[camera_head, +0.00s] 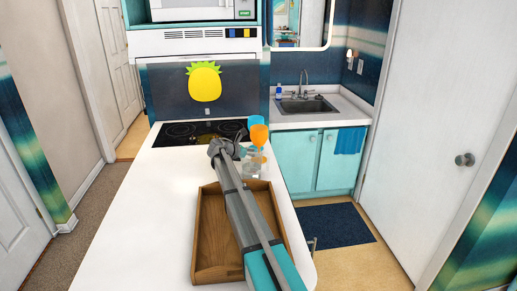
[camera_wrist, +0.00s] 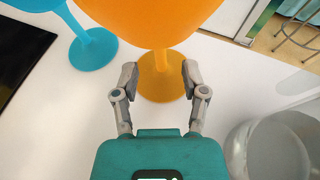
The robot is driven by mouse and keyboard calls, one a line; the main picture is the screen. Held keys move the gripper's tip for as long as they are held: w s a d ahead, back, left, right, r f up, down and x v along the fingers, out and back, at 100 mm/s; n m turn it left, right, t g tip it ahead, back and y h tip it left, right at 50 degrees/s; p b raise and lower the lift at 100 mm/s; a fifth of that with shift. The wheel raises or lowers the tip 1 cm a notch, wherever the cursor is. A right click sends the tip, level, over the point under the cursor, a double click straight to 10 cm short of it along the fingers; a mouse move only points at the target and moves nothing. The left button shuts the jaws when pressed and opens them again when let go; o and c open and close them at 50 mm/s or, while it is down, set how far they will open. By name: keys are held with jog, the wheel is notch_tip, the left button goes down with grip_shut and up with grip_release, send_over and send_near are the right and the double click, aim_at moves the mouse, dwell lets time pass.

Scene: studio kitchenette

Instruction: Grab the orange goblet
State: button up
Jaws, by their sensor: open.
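The orange goblet (camera_head: 259,135) stands upright on the white counter, just beyond my arm's end in the head view. In the wrist view the orange goblet (camera_wrist: 158,50) is close, with its stem and round foot between the two fingers. My gripper (camera_wrist: 160,80) is open, one finger on each side of the stem. I see a gap on both sides, so the fingers do not appear to touch it. In the head view my gripper (camera_head: 228,148) partly blocks what lies behind it.
A blue goblet (camera_wrist: 92,48) stands close on the left, also seen in the head view (camera_head: 254,121). A clear glass container (camera_wrist: 280,148) is close on the right. A wooden tray (camera_head: 208,245) lies under my arm. A black cooktop (camera_head: 180,134) is behind. The counter's left side is clear.

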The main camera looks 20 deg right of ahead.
jog(key=shift+x, duration=1)
grip_shut()
